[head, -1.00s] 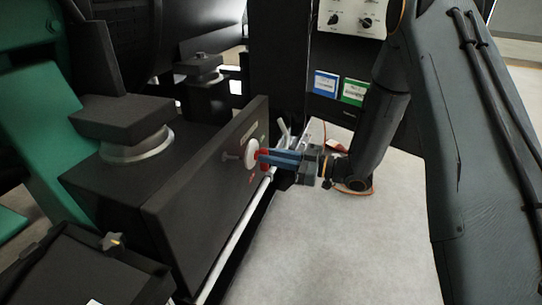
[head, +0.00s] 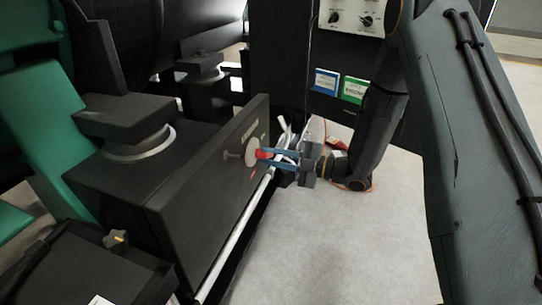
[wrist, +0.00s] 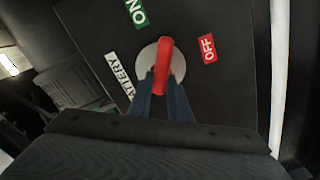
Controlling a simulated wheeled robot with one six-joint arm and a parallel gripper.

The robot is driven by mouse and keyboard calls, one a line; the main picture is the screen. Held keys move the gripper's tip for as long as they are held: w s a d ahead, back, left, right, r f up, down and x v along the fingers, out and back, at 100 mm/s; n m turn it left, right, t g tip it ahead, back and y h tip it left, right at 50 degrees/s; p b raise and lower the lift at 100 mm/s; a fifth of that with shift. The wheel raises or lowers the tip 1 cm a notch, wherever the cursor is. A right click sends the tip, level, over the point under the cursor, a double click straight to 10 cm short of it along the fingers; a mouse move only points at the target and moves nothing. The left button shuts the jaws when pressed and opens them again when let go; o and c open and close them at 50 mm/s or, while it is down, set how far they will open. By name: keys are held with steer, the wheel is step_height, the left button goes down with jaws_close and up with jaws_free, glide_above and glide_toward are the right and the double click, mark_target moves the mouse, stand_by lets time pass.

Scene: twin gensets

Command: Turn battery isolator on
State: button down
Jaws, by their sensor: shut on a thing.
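The battery isolator's red handle (wrist: 163,65) sits on a round pale disc (wrist: 149,58) on a dark panel. It also shows in the head view as a small red part (head: 263,154) beside the disc (head: 251,150). My gripper (wrist: 165,88) is shut on the handle, its two blue fingers on either side of it. In the head view my gripper (head: 270,158) reaches the panel from the right. In the wrist view a green ON label (wrist: 137,12) is at upper left of the handle and a red OFF label (wrist: 207,48) at right.
A white BATTERY label (wrist: 123,75) is left of the disc in the wrist view. A pale pipe (head: 235,235) runs along the panel's foot. A control panel (head: 350,18) stands behind. The pale floor (head: 330,240) at right is clear.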

steer(key=n, duration=0.6)
steer(key=shift+s+f+b, duration=0.1)
steer(key=shift+f+b, duration=0.15)
steer(key=shift+b, duration=0.1)
stand_by(0.4)
steer(key=c, duration=1.6)
jaws_free()
steer(key=shift+c, duration=0.2)
steer(key=v, duration=0.7)
steer(key=shift+d, duration=0.4)
steer(key=shift+s, duration=0.1)
